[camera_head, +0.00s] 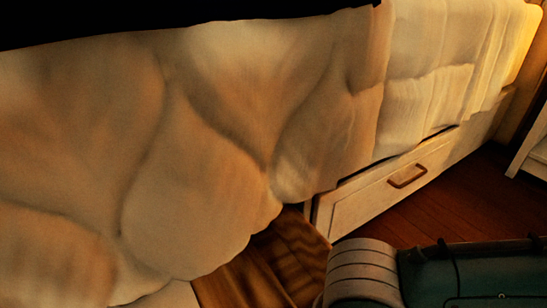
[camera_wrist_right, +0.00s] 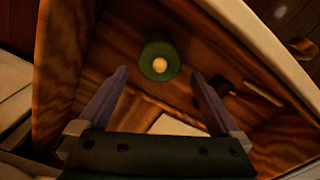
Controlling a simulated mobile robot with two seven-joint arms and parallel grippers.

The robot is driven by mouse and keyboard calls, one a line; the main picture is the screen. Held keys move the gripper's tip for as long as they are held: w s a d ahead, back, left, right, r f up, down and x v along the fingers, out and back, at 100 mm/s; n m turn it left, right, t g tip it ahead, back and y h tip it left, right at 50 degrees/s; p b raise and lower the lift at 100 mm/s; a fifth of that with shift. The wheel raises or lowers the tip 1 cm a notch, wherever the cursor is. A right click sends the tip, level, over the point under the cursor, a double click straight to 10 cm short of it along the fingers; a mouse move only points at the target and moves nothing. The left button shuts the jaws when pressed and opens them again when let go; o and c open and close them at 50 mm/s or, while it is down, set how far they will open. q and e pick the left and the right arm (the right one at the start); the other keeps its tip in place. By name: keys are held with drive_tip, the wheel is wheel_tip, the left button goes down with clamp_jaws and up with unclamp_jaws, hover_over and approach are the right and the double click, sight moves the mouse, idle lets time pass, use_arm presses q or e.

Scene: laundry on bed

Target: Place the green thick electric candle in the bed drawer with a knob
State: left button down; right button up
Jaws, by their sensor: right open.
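In the right wrist view, a thick green candle (camera_wrist_right: 147,67) with a pale glowing centre stands upright inside an open wooden drawer (camera_wrist_right: 55,80). My right gripper (camera_wrist_right: 160,76) is open above the drawer. Its two purple fingers point towards the candle, one on each side in the picture, and nothing is held between them. No contact with the candle shows. In the head view, part of a wooden drawer interior (camera_head: 290,245) shows below the bed cover. The candle and both grippers are not visible there.
The bed's pale cover (camera_head: 190,190) fills much of the head view. A shut drawer with a bar handle (camera_head: 407,176) is at right. A dark-headed stick (camera_wrist_right: 262,94) and a pale flat piece (camera_wrist_right: 178,125) show in the wrist view. Some wood floor (camera_head: 455,200) is clear.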

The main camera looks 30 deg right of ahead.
drive_tip(key=shift+r, duration=0.65)
drive_tip(key=shift+a+r, duration=0.2)
drive_tip(key=shift+a, duration=0.05)
drive_tip(key=s+a+r+t+y, duration=0.1)
drive_tip(key=s+a+r+y, duration=0.15)
drive_tip(key=a+r, duration=0.4)
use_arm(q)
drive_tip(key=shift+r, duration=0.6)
use_arm(e)
drive_tip(key=s+d+r+m+t+h, duration=0.2)
drive_tip(key=d+r+m, duration=0.2)
drive_tip(key=d+r, duration=0.3)
drive_tip(key=d, duration=0.3)
drive_tip(key=shift+d+r+t, duration=0.3)
